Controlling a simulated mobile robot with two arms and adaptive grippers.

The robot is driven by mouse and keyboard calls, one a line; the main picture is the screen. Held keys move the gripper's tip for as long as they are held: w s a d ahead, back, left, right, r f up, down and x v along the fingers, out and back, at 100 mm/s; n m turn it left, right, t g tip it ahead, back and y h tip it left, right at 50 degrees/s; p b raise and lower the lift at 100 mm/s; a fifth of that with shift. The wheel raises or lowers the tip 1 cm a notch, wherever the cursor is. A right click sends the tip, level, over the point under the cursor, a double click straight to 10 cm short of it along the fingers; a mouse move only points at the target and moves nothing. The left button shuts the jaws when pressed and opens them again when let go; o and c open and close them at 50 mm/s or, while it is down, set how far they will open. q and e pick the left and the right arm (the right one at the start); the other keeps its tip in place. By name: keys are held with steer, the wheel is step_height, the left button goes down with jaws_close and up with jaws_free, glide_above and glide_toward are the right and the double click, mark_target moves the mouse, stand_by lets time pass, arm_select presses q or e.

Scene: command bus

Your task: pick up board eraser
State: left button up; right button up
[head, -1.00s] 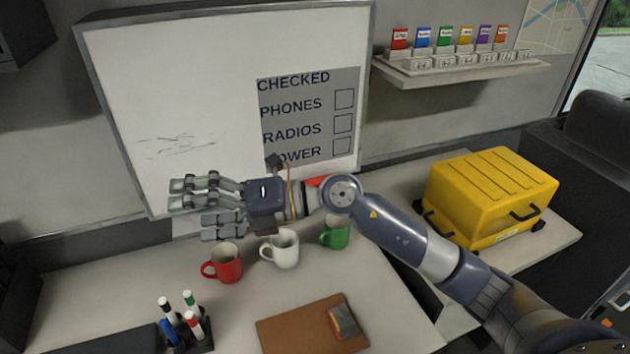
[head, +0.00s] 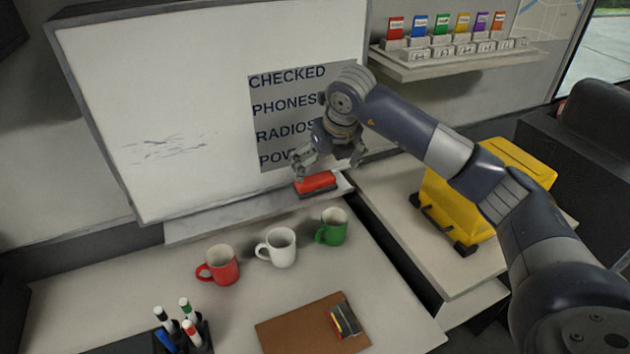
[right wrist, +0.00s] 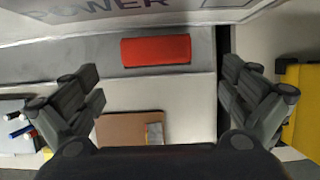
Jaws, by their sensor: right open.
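The board eraser (head: 316,183) is a red block with a dark underside, lying on the ledge (head: 215,222) under the whiteboard, near the ledge's right end. In the right wrist view the eraser (right wrist: 156,50) lies lengthwise across the picture, ahead of and between the fingers. My right gripper (head: 328,172) points down just above the eraser, with its fingers spread. In the right wrist view the right gripper (right wrist: 160,95) is open and empty, its fingers wide to either side. My left gripper is not in view.
Red (head: 219,265), white (head: 277,248) and green (head: 332,228) mugs stand on the desk before the ledge. A pen holder (head: 190,338) and a clipboard (head: 295,330) are nearer. A yellow case (head: 450,215) stands at right. The whiteboard (head: 190,90) rises behind the ledge.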

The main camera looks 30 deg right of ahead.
mark_target(318, 181)
steer(key=shift+x, duration=0.95)
steer(key=shift+w+a+f+p, duration=0.15)
steer(key=shift+w+f+p, duration=0.15)
steer(key=shift+f+p, duration=0.25)
steer(key=p+x, duration=0.2)
steer(key=x, duration=0.1)
steer(key=shift+w+a, duration=0.1)
steer(key=shift+a, duration=0.05)
steer(key=shift+w+f, duration=0.25)
steer(key=shift+f, duration=0.3)
steer(key=shift+s, duration=0.1)
steer(key=c, duration=1)
